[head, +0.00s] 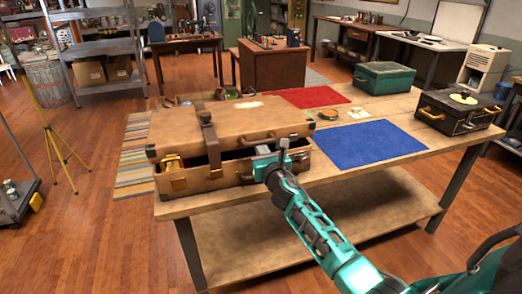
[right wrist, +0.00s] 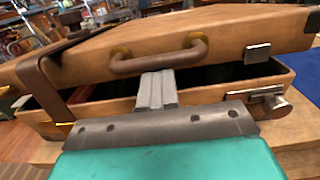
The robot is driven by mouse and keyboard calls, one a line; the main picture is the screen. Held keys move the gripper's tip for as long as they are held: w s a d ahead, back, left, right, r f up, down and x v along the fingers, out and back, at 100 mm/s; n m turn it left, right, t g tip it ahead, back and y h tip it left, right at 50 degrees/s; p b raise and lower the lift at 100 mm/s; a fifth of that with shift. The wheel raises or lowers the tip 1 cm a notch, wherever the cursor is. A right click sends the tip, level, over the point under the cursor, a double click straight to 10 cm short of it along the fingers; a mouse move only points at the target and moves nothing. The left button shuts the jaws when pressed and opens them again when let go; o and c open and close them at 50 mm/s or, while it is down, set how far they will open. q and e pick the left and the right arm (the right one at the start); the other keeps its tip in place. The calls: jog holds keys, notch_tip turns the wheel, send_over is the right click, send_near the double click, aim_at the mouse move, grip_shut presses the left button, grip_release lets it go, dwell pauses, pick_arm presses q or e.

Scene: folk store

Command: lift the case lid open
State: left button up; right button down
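The brown case (head: 225,182) stands on the near left part of the wooden table. Its lid (head: 185,125) is slightly raised, with a dark gap along the front; the lid also fills the upper right wrist view (right wrist: 235,58). A brown strap (head: 210,142) hangs over the lid's front. My right gripper (head: 283,150) is at the case's front right. In the right wrist view its fingers (right wrist: 158,80) are together, their tips in the gap just below the lid's handle (right wrist: 160,58). Nothing shows between them. Whether they touch the lid is unclear. My left gripper is out of view.
A blue mat (head: 368,145) lies right of the case and a red mat (head: 305,97) behind it. A teal case (head: 385,78) and a black case (head: 460,112) stand farther right. Small items lie behind the lid. A yellow tripod (head: 52,135) stands on the floor at left.

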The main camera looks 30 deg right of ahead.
jog(key=shift+r, duration=0.1)
jog(key=shift+w+r+p, duration=0.15)
jog(key=shift+r+p, duration=0.2)
jog(key=shift+r, duration=0.95)
jog(key=shift+w+r, duration=0.2)
jog(key=shift+r, duration=1.05)
jog(key=shift+d+r, duration=0.1)
jog(key=shift+r, duration=0.05)
jog(key=shift+w+r, duration=0.15)
jog(key=shift+r, duration=0.45)
jog(key=shift+w+r, duration=0.15)
jog(key=shift+r, duration=0.4)
